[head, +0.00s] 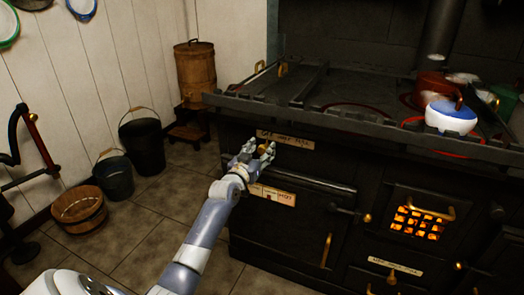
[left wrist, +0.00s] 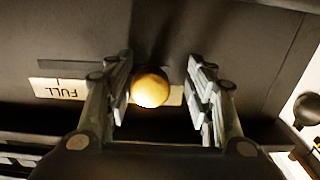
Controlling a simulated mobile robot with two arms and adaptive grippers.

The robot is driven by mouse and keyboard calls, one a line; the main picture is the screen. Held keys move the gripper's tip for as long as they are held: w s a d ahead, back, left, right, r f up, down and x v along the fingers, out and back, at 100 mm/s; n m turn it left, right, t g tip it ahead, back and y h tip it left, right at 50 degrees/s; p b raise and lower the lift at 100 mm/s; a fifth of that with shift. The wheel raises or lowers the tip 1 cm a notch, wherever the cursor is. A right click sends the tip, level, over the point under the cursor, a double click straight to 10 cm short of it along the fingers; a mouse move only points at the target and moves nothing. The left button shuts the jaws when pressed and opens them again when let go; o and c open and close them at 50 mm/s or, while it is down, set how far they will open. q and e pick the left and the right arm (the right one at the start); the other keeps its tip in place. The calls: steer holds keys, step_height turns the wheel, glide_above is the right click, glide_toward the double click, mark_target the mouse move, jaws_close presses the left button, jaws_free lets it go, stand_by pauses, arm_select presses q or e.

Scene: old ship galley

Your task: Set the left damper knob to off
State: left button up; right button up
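The left damper knob is a round brass knob on the dark front of the stove. It shows in the left wrist view (left wrist: 150,88) and, small, between my fingers in the head view (head: 263,150). My left gripper (head: 257,154) is at the stove front, open, with one finger on each side of the knob. In the left wrist view (left wrist: 162,92) the left finger is very near the knob; I cannot tell if it touches. A gap shows at the right finger. A pale label plate (left wrist: 58,88) behind reads "FULL", upside down. The knob's pointer is not visible.
The stove top edge (head: 330,118) juts out above my gripper. Below are a cream plate with a red mark (head: 279,196) and an oven door with a brass handle (head: 326,250). A glowing grate (head: 418,222) is at right. Buckets (head: 142,143) stand on the floor at left.

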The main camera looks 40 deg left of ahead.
arm_select(q)
steer(key=shift+d, duration=0.15)
steer(key=shift+s+d, duration=0.15)
steer(key=shift+s, duration=0.2)
steer(key=v, duration=1.1)
steer(key=shift+s, duration=0.1)
